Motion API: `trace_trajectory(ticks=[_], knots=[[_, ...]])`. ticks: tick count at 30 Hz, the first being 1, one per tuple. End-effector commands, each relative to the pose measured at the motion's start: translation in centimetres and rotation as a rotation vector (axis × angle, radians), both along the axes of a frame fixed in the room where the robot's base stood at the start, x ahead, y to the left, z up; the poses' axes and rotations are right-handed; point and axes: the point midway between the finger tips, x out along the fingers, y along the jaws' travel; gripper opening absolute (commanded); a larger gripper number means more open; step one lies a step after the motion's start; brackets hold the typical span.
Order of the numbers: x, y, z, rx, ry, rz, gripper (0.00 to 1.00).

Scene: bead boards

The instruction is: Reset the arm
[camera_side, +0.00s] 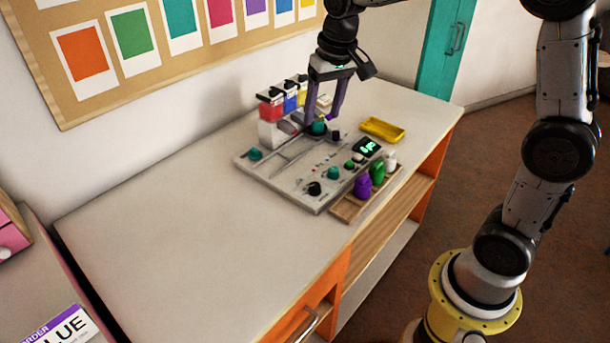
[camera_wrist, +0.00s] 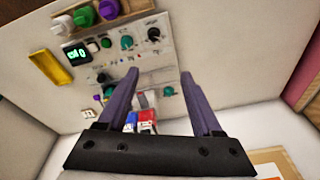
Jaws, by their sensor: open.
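My gripper (camera_side: 328,119) is open, with its two purple fingers pointing down over the back part of a grey control panel (camera_side: 285,169). In the side view a teal knob (camera_side: 318,127) shows between or just behind the fingertips; I cannot tell if they touch it. In the wrist view my gripper (camera_wrist: 160,82) has its fingers spread wide over the panel (camera_wrist: 155,61), and nothing is held between them. The panel carries several teal and black knobs and a small green lit display (camera_side: 366,146).
A yellow tray (camera_side: 382,130) lies to the right. A wooden rack (camera_side: 348,209) with purple, green and white pieces is at the front. The table's left side (camera_side: 170,215) is clear.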

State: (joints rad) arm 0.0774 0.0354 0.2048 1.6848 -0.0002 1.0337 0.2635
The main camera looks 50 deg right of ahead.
Motion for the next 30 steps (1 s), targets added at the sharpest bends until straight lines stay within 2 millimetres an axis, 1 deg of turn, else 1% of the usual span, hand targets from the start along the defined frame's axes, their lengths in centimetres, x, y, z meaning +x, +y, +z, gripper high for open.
trace_trajectory(ticks=[1, 2, 3, 5, 6, 8, 9, 11, 12, 13, 15, 18, 21, 24, 30], knots=[[-1.7, 0.5, 1.9, -0.004, -0.044, 0.013, 0.67], [-2.7, 0.7, 2.7, -0.007, -0.064, 0.022, 0.67], [-4.2, 1.0, 3.6, -0.010, -0.090, 0.035, 0.67], [-6.3, 1.4, 4.8, -0.015, -0.127, 0.057, 0.67], [-7.8, 1.7, 5.4, -0.020, -0.153, 0.071, 0.67], [-10.1, 2.0, 6.0, -0.026, -0.190, 0.095, 0.67], [-11.6, 2.2, 6.2, -0.031, -0.211, 0.110, 0.67], [-13.9, 2.5, 6.3, -0.039, -0.246, 0.137, 0.67], [-15.4, 2.7, 6.2, -0.044, -0.266, 0.154, 0.67], [-16.5, 2.8, 6.0, -0.049, -0.281, 0.168, 0.67], [-18.9, 2.9, 5.2, -0.059, -0.309, 0.199, 0.67], [-21.6, 3.1, 3.6, -0.074, -0.332, 0.243, 0.67], [-23.2, 3.1, 1.8, -0.085, -0.325, 0.278, 0.67], [-23.7, 3.1, 0.4, -0.091, -0.299, 0.305, 0.67], [-23.6, 3.1, 0.5, -0.100, -0.304, 0.329, 0.67]])
